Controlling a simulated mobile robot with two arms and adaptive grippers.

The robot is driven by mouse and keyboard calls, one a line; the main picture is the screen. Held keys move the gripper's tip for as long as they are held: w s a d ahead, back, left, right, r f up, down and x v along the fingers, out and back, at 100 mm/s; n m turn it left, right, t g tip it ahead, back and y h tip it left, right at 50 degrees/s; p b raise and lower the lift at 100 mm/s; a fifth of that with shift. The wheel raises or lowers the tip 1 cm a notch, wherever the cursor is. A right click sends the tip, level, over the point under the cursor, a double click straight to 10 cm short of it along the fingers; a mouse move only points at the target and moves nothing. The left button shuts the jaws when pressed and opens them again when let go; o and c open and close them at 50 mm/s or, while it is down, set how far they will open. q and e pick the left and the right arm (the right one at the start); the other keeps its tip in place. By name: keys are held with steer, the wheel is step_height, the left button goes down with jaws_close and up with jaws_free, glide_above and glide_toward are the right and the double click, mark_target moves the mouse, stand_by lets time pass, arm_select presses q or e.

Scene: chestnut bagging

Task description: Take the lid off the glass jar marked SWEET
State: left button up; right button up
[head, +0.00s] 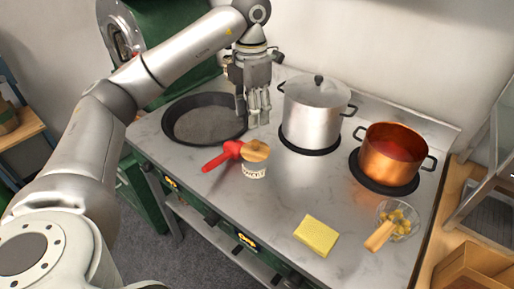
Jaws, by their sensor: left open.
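The jar marked SWEET (254,171) stands on the grey marbled counter, left of centre in the head view. Its pale label is partly readable. A brown wooden lid (257,151) sits on its top. A thing with a red handle (222,156) lies close against the jar's left side; I cannot tell if they touch. My left gripper (254,117) is open and empty, fingers pointing down, behind the jar in the picture, between the black pan and the steel pot. My right gripper is not in view.
A black pan (190,120) lies at the back left. A lidded steel pot (313,117) and a copper pot (389,160) with red contents stand on burners. A yellow sponge (317,236) and a glass bowl (407,231) of yellowish pieces are at the front right. The front middle counter is clear.

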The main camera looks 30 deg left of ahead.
arm_select(q)
glide_above(255, 141)
steer(key=f, duration=0.4)
steer(key=shift+s+a+f, duration=0.2)
steer(key=shift+s+f, duration=0.05)
steer(key=shift+f, duration=0.05)
steer(key=f, duration=0.1)
steer(key=f+p, duration=0.1)
steer(key=f, duration=0.1)
steer(key=f+p, duration=0.1)
steer(key=shift+w+d+f, duration=0.2)
steer(key=shift+w+f, duration=0.1)
steer(key=shift+f, duration=0.5)
steer(key=shift+c, duration=0.3)
jaws_close()
